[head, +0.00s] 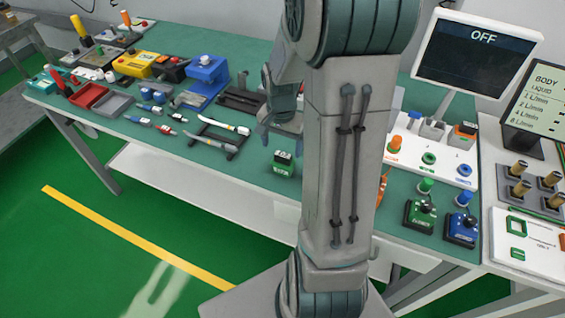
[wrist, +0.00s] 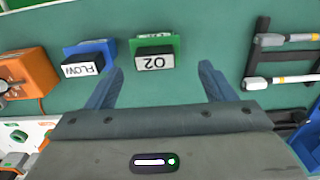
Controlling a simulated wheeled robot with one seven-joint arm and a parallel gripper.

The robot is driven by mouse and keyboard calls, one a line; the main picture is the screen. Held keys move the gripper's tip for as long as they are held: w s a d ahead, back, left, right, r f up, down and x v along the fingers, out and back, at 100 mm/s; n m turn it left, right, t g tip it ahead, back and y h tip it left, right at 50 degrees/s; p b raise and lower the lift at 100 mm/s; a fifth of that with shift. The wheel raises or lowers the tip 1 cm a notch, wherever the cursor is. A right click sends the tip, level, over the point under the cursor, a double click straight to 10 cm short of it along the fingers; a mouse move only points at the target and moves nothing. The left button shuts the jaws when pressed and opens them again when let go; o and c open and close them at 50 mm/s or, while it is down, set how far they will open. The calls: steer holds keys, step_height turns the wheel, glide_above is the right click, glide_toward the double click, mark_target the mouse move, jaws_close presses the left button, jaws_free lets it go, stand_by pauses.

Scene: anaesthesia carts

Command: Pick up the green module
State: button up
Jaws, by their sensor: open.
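The green module (wrist: 166,40) stands on the green bench top, with a white label reading "O2" on a black front part. In the head view the small green module (head: 284,166) sits near the bench's front edge, just left of my arm. My gripper (wrist: 161,82) is open and empty; its two fingers point toward the module, which lies between their lines and beyond the tips. In the head view my gripper (head: 282,138) is partly hidden by my arm and appears above and behind the module. I see no contact.
A blue module (wrist: 97,47) labelled "FLOW" stands close left of the green one in the wrist view. An orange box (wrist: 30,72) is farther left. A black rack with pens (wrist: 258,52) is at right.

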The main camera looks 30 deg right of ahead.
mark_target(283, 154)
steer(key=shift+s+f+p, duration=0.2)
steer(key=shift+f+p, duration=0.05)
steer(key=shift+f, duration=1.3)
steer(key=shift+s+f+p, duration=0.15)
steer(key=shift+f+p, duration=0.1)
steer(key=shift+f, duration=1.25)
steer(key=c, duration=0.8)
